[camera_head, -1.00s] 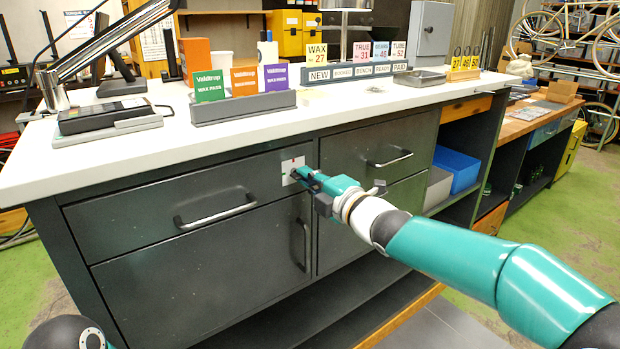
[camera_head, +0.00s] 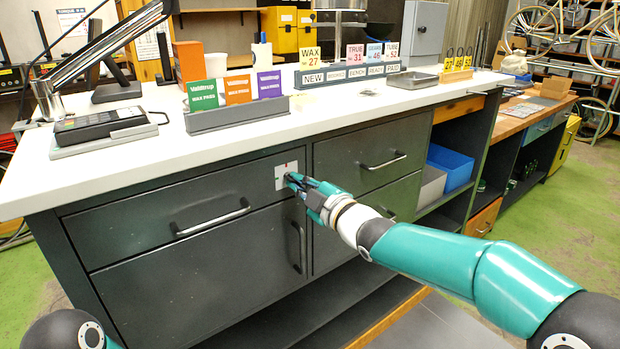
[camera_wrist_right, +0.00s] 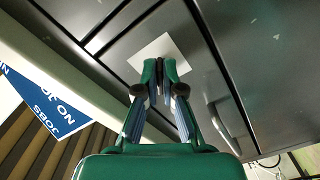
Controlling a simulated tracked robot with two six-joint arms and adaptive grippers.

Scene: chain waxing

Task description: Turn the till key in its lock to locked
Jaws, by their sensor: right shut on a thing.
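The lock's white square plate (camera_head: 280,178) is on the grey drawer front, near the drawer's right end below the white counter. It bears a small red mark at its top and a green mark at its left. My right gripper (camera_head: 291,178) is at the plate, shut on the till key (camera_wrist_right: 160,72), of which only a dark sliver shows between the fingertips in the right wrist view. The fingers hide most of the key, so I cannot tell its angle. The plate (camera_wrist_right: 182,46) also shows behind the fingertips there. My left gripper is not in view.
Bar handles stick out from the drawer (camera_head: 212,217) and the door below it (camera_head: 298,248). The counter (camera_head: 130,165) overhangs above, with a card terminal (camera_head: 100,125) and a rack of wax boxes (camera_head: 238,112). A blue bin (camera_head: 450,168) sits on a shelf to the right.

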